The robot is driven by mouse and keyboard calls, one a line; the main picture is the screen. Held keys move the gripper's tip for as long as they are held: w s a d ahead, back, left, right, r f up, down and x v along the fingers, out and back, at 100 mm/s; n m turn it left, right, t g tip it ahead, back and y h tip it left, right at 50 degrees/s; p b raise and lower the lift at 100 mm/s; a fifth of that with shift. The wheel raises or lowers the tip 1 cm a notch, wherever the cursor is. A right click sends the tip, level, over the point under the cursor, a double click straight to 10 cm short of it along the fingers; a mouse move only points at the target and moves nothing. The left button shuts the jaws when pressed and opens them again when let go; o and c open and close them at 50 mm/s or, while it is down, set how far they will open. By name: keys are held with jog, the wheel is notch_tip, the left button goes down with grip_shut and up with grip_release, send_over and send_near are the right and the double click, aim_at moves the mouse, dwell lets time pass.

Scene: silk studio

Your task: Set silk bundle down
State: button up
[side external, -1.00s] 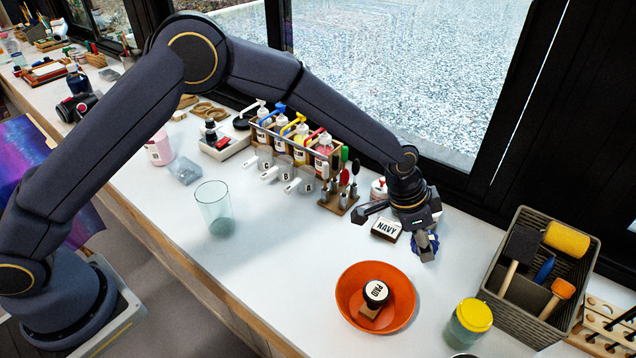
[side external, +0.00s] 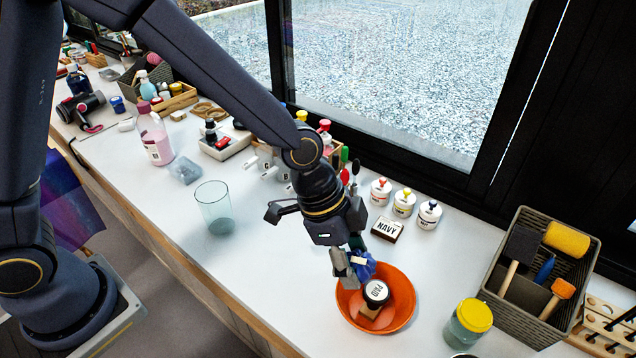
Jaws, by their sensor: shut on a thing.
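The silk bundle (side external: 364,268) is a crumpled blue piece with a pale band or tag on it. My gripper (side external: 350,259) is shut on it and points downward. The bundle is at the back left rim of an orange bowl (side external: 403,290), overlapping it in the picture; I cannot tell whether it touches the bowl. Part of the bundle is hidden by a grey finger.
A black-topped PAID stamp (side external: 377,291) stands in the bowl. Behind are a NAVY block (side external: 387,229) and several small white pots (side external: 404,203). A yellow-lidded jar (side external: 469,322) and a grey basket (side external: 587,275) stand right. A clear glass (side external: 215,207) stands left; the counter between it and the bowl is clear.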

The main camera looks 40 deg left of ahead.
jog(key=s+a+r+n+t, duration=0.15)
jog(key=a+n, duration=0.25)
jog(key=a, duration=1.7)
jog(key=shift+y, duration=0.5)
jog(key=w+f, duration=0.3)
jog(key=w, duration=0.1)
jog(key=w+d+f, duration=0.1)
jog(key=w+f, duration=0.2)
jog(key=w, duration=0.1)
jog(key=w+d+f, duration=0.1)
jog(key=w+f, duration=0.2)
jog(key=w, duration=0.1)
jog(key=shift+w+d+f, duration=0.15)
jog(key=shift+w+d, duration=0.05)
jog(key=shift+w, duration=0.05)
jog(key=shift+w+f, duration=0.15)
jog(key=shift+f, duration=0.1)
jog(key=shift+w+f, duration=0.2)
jog(key=shift+f, duration=1.5)
